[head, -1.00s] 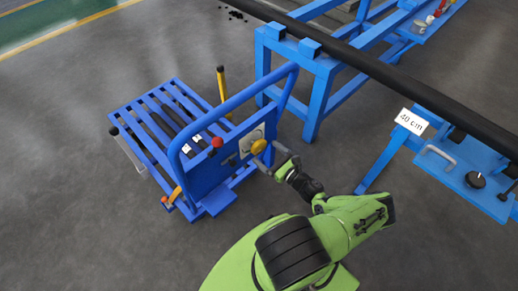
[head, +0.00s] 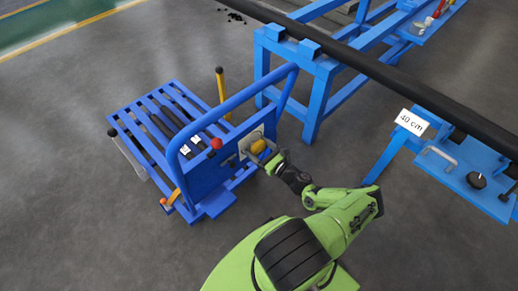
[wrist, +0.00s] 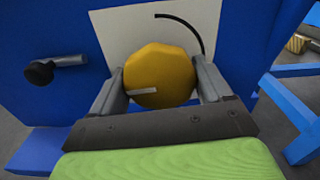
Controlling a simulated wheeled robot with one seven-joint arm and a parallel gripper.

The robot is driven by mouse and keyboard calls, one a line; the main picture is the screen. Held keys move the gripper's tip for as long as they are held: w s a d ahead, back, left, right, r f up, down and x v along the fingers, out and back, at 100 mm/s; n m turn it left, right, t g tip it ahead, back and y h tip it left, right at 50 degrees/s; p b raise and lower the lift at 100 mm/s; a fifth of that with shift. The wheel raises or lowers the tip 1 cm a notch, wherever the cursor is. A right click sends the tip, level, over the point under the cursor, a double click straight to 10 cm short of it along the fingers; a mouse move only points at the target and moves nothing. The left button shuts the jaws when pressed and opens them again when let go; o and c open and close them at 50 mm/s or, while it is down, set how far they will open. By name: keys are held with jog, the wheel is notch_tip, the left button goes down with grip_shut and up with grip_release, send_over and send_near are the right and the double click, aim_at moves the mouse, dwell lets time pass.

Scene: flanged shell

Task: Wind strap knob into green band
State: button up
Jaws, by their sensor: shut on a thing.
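The yellow strap knob (wrist: 162,76) sits on a white plate (wrist: 118,32) on the blue upright panel of a cart. A pale pointer mark on its face points left and slightly down in the wrist view. My gripper (wrist: 160,82) has one grey finger on each side of the knob and is shut on it. In the head view the knob (head: 258,146) shows at the tip of my gripper (head: 263,153). A black arc (wrist: 185,30) is on the plate above and right of the knob. I see no green band; part of the plate is hidden.
A black-ended lever (wrist: 45,70) sticks out left of the plate. The blue cart (head: 150,125) carries a red ball-topped lever (head: 216,143) and a yellow post (head: 222,92). A blue rack (head: 325,70) with a long black pipe (head: 400,85) stands to the right.

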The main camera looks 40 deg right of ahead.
jog(key=shift+n, duration=0.3)
jog(key=n+b, duration=0.1)
jog(key=n, duration=0.4)
jog(key=shift+n, duration=0.3)
jog(key=n, duration=0.6)
jog(key=shift+b, duration=0.35)
jog(key=shift+n, duration=0.4)
jog(key=o, duration=1)
jog(key=shift+d, duration=0.1)
jog(key=s+p, duration=0.2)
jog(key=s, duration=1.4)
jog(key=shift+d, duration=0.15)
jog(key=shift+w, duration=0.1)
